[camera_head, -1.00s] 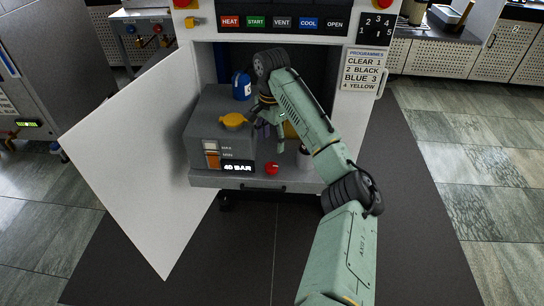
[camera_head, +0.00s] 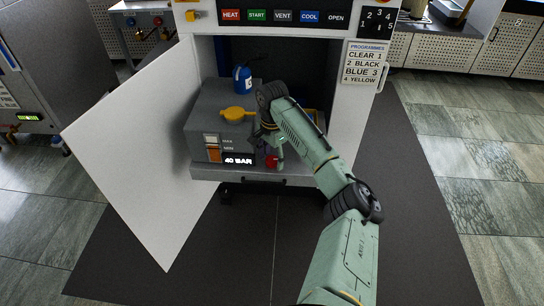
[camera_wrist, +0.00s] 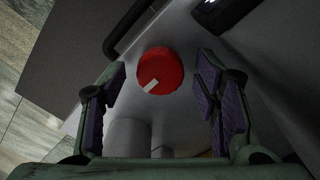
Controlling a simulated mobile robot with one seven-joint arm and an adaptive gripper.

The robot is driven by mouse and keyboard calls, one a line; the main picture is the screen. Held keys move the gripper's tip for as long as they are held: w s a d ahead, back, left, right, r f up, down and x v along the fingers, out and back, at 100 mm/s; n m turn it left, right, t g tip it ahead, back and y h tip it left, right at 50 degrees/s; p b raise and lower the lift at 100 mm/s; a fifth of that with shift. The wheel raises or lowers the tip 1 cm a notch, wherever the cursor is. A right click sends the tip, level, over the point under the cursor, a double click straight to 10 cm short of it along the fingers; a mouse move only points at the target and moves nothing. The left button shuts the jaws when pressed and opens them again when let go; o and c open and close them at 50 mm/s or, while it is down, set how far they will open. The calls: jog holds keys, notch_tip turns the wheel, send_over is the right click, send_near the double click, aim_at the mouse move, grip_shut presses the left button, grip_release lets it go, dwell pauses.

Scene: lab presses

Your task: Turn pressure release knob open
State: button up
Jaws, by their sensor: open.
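The red round knob (camera_wrist: 160,70) with a pale pointer mark sits in the wrist view between and a little beyond my open fingers. It also shows partly in the head view (camera_head: 271,161), on the shelf's front right of the grey unit, just below my gripper (camera_head: 270,146). In the wrist view my gripper (camera_wrist: 162,95) has its purple-padded fingers apart, one on each side of the knob, with gaps between pads and knob. The grey pressure unit (camera_head: 204,125) has a yellow cap on top and a "40 BAR" display (camera_head: 239,160) on its front.
A white door (camera_head: 130,150) stands open at the left. A blue bottle (camera_head: 242,80) stands behind the yellow cap (camera_head: 237,114). A row of labelled buttons (camera_head: 283,17) is above the opening. A black handle (camera_head: 256,180) runs along the shelf's front.

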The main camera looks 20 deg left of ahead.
jog(key=c, duration=1.2)
